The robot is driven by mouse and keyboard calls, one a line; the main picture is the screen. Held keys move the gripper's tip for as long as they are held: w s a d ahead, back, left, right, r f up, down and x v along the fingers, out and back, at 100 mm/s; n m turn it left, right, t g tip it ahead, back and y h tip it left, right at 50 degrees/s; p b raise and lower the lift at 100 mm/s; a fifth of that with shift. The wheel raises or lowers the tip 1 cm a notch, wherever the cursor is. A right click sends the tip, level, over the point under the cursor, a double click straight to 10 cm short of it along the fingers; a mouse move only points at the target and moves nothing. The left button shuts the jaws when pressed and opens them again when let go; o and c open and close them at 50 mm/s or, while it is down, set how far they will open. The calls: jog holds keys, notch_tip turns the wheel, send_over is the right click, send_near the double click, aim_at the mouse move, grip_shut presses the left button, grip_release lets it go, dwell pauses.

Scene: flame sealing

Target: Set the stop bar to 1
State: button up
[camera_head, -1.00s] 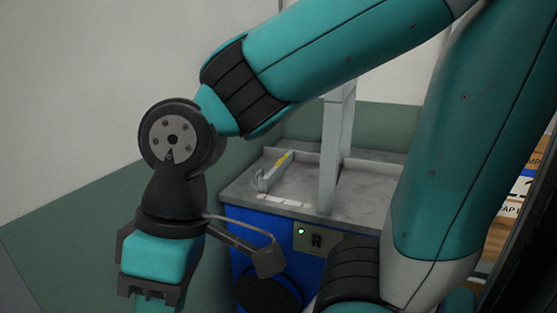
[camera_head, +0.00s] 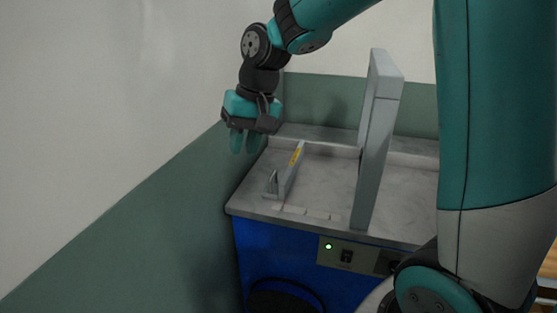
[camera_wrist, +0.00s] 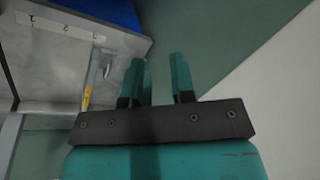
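The stop bar (camera_head: 289,175) is a narrow grey bar with a yellow mark, lying front to back on the left part of the grey bench top. An upright metal piece stands at its front end. That end is by the leftmost of the white number labels (camera_head: 316,214). In the wrist view the stop bar (camera_wrist: 92,78) is left of my fingers, and the labels read 1 (camera_wrist: 32,19) and 2 (camera_wrist: 65,29); the one nearest the bar is unclear. My gripper (camera_head: 245,143) is open and empty, pointing down beyond the bench's left edge, apart from the bar.
A tall grey post (camera_head: 376,140) stands right of the stop bar. The bench top (camera_head: 330,180) between them is clear. The blue cabinet (camera_head: 280,260) below has a panel with a green light (camera_head: 328,246). A green and white wall is close on the left.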

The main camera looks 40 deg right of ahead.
jog(key=w+d+m+p, duration=0.1)
jog(key=w+d+m, duration=0.4)
jog(key=w+d, duration=0.5)
jog(key=m+h+p, duration=0.1)
jog(key=m, duration=0.2)
send_near(274, 172)
jog(key=f+p, duration=0.1)
jog(key=f, duration=0.1)
jog(key=f+p, duration=0.1)
jog(key=f, duration=0.2)
jog(key=w+a+f+p, duration=0.1)
jog(key=f, duration=0.2)
jog(key=shift+f, duration=0.15)
jog(key=shift+c, duration=0.2)
grip_shut()
